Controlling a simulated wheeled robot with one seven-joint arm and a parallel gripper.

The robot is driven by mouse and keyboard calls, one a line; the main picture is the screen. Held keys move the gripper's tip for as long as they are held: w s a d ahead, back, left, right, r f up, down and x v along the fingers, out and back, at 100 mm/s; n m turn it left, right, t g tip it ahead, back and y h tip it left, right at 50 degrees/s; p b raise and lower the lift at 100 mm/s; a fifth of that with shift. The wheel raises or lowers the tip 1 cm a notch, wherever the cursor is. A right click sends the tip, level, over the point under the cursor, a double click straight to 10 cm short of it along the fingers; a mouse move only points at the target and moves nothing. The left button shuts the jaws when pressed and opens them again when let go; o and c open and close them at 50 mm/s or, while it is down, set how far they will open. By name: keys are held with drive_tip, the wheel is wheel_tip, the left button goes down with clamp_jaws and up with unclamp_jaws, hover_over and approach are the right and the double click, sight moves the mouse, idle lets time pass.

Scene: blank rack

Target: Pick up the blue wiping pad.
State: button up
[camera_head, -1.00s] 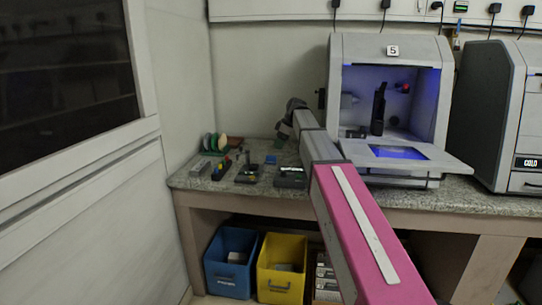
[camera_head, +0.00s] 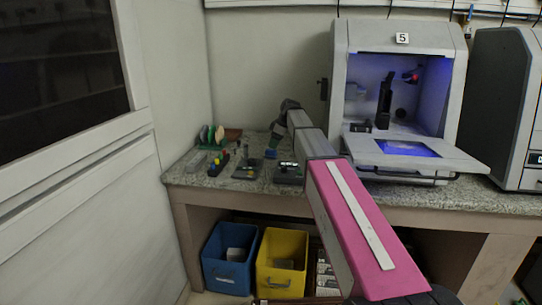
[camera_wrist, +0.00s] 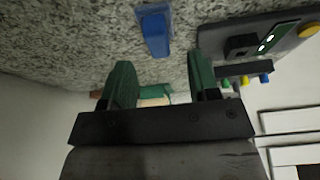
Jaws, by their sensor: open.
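The blue wiping pad (camera_head: 270,154) lies on the speckled stone worktop, left of the open enclosure. In the wrist view the pad (camera_wrist: 155,32) lies flat beyond the fingertips, roughly in line with the space between them, with a lighter edge along its top. My gripper (camera_wrist: 159,72) is open, with two green fingers apart and nothing between them. In the head view my gripper (camera_head: 275,143) is small and partly hidden by my arm; it is just above the pad, and I cannot judge the gap well.
A dark device with green and yellow parts (camera_wrist: 285,38) lies right of the pad. Several small tools and a rack of coloured discs (camera_head: 212,135) stand left on the worktop (camera_head: 340,190). The enclosure (camera_head: 345,100) stands right. Blue (camera_head: 228,272) and yellow (camera_head: 281,278) bins are below.

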sight(271, 150)
drive_tip(key=x, duration=0.5)
drive_tip(key=shift+w, duration=0.15)
drive_tip(key=c, duration=0.7)
drive_tip(key=shift+r, duration=0.2)
drive_tip(key=shift+r, duration=0.6)
wheel_tip(271, 150, up, 3)
drive_tip(key=shift+f, duration=0.15)
drive_tip(key=s+a+r, duration=0.6)
drive_tip(key=s, duration=0.3)
drive_tip(key=shift+s+a+r, duration=0.25)
drive_tip(key=shift+s+r, duration=0.15)
